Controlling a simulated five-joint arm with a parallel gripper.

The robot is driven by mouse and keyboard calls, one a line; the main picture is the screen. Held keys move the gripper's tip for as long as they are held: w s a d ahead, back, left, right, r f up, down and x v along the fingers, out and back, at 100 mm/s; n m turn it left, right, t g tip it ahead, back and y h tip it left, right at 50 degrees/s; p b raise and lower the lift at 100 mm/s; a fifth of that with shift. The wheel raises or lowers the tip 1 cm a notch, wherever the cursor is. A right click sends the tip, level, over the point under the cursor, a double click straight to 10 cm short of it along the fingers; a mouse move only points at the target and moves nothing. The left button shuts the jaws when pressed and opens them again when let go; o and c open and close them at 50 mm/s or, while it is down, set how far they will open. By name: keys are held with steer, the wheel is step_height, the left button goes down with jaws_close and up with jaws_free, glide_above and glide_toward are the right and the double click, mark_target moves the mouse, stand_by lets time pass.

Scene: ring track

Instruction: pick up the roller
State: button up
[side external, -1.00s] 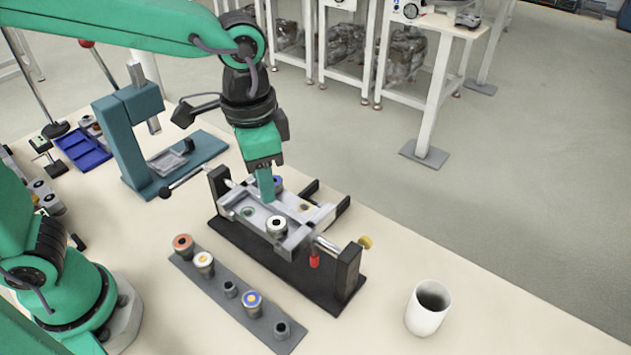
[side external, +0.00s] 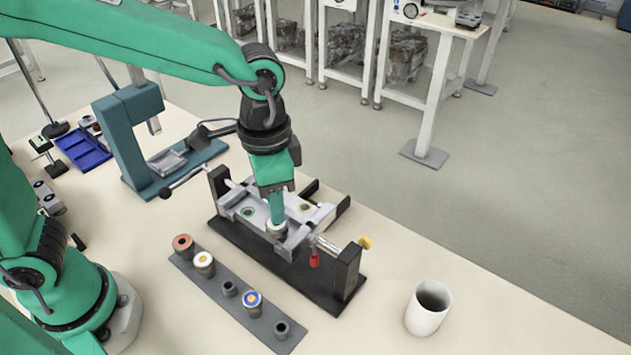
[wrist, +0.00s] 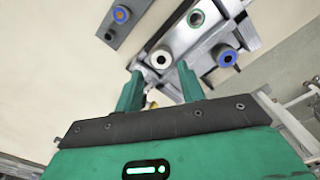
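A white-rimmed roller with a dark centre (wrist: 160,58) stands upright in the grey metal fixture (side external: 236,193). My gripper (side external: 275,220) is right over it in the side view and hides most of it. In the wrist view, my gripper's two green fingers (wrist: 160,68) are apart, with the white roller showing between and just past their tips. I cannot tell whether they touch it. A blue-rimmed roller (wrist: 228,57) sits in the fixture to the right of the fingers; my arm hides it in the side view.
A grey strip (side external: 207,288) holds several rollers, including an orange-rimmed one (side external: 183,243) and a blue-rimmed one (side external: 252,298). A white cup (side external: 426,308) stands at the right. A teal press (side external: 125,140) and blue tray (side external: 83,148) stand at the left.

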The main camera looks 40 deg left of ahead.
steer(key=shift+f, duration=2.55)
steer(key=c, duration=0.7)
steer(key=shift+r, duration=0.2)
steer(key=shift+r, duration=0.5)
step_height(320, 180, up, 3)
steer(key=shift+s+r, duration=0.1)
steer(key=s+d+r, duration=0.1)
steer(key=s+r, duration=0.1)
steer(key=s, duration=0.1)
steer(key=s+d+r, duration=0.2)
steer(key=s, duration=0.1)
steer(key=s+d+r, duration=0.2)
steer(key=s, duration=0.2)
steer(key=shift+s+r, duration=0.1)
steer(key=shift+r, duration=0.15)
